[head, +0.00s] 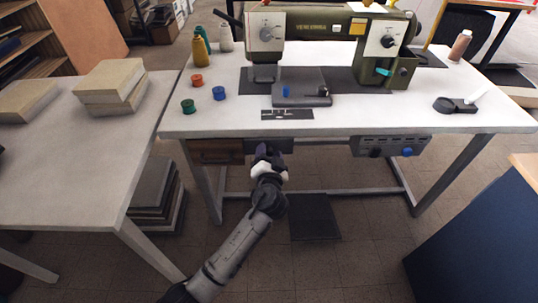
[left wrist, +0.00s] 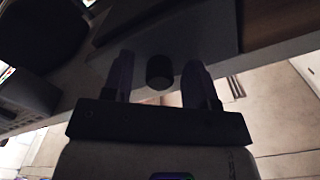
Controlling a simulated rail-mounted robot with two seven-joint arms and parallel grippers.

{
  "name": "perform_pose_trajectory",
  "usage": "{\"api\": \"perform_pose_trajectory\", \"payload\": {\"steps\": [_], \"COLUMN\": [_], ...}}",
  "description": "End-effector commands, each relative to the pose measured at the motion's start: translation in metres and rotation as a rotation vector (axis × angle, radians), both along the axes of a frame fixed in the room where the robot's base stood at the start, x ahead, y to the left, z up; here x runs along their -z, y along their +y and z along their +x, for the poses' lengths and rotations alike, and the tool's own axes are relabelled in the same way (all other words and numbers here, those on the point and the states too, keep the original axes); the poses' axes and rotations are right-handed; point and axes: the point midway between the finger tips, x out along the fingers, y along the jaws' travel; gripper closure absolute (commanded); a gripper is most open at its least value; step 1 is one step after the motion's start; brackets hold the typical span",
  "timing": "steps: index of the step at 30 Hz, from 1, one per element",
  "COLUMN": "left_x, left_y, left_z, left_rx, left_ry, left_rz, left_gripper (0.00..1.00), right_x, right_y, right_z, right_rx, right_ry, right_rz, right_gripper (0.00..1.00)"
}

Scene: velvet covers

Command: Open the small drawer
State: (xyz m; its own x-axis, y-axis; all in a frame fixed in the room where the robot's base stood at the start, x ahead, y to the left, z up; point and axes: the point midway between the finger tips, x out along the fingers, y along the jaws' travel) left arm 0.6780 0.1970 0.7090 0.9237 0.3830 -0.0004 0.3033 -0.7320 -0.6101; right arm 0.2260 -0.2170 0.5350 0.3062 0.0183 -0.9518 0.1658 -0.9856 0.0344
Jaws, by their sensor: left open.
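Under the front edge of the sewing table is a small drawer unit with a grey front (left wrist: 205,30), seen close in the left wrist view. A dark round knob (left wrist: 159,72) sticks out from it. My left gripper (head: 269,154) is at this front in the head view and hides much of it. Its two fingers are open, one on each side of the knob, with gaps visible. The drawer looks shut, though its front is partly hidden. My right gripper is in neither view.
A brown wooden box (head: 215,151) hangs under the table to the left. A grey control box (head: 390,146) with knobs hangs to the right. The white tabletop (head: 360,122) holds a green sewing machine (head: 325,25) and thread spools.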

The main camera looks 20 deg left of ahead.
Motion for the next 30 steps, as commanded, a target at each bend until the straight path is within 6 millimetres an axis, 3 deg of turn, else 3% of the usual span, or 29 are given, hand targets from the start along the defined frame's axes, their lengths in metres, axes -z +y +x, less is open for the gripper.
{"api": "perform_pose_trajectory", "payload": {"steps": [5,21,30], "left_x": [-0.0001,-0.0001,-0.0007], "left_y": [0.0000,-0.0002,-0.0023], "left_z": [-0.0001,-0.0003,-0.0039], "left_rx": [0.000,0.000,0.001], "left_ry": [0.000,0.000,0.000], "left_rz": [0.000,0.000,-0.001], "left_gripper": [0.48,1.00,1.00], "right_x": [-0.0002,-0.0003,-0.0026], "right_y": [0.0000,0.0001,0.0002], "right_z": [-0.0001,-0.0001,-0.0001], "right_rx": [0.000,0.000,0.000], "right_ry": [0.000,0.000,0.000], "right_rz": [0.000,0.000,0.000], "right_gripper": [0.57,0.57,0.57]}}
